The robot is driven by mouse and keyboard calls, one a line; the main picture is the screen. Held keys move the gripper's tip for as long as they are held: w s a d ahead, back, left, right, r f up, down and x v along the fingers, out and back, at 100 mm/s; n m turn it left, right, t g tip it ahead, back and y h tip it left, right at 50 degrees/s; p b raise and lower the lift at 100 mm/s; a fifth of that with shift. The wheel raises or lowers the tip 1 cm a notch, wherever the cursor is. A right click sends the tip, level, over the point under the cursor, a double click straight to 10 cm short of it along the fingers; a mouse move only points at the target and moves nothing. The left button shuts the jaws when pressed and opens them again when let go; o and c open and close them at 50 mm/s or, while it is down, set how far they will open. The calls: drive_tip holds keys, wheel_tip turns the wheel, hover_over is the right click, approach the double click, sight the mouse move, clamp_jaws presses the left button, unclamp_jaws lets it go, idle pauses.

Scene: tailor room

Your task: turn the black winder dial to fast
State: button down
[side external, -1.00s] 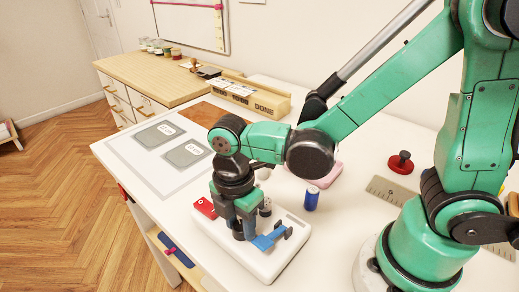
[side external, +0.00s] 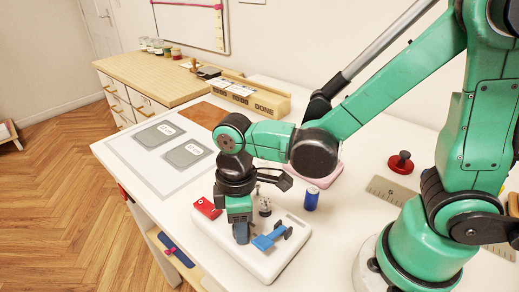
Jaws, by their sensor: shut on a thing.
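The white winder base (side external: 272,266) lies on the table near its front edge. A red piece (side external: 206,207) is at its left end and a blue lever (side external: 270,237) at its right. A grey metal post (side external: 264,206) stands behind. My gripper (side external: 241,234) points straight down at the middle of the base, its fingers low and shut on the black winder dial. The fingers hide the dial, so its pointer and any speed marks cannot be read.
A blue cylinder (side external: 311,199) stands close to the right of the base, with a pink pad (side external: 328,174) behind it. Labelled grey cards lie on a white mat (side external: 131,169) at left. A red knob-like object (side external: 401,162) stands farther right.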

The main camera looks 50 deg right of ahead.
drive_tip(key=m, duration=1.1)
drive_tip(key=shift+s+m+t, duration=0.1)
drive_tip(key=shift+m+t, duration=0.2)
drive_tip(key=shift+m, duration=1.6)
drive_tip(key=c, duration=0.7)
unclamp_jaws()
drive_tip(key=shift+c, duration=0.2)
drive_tip(key=shift+d+r, duration=0.15)
drive_tip(key=shift+r, duration=2.7)
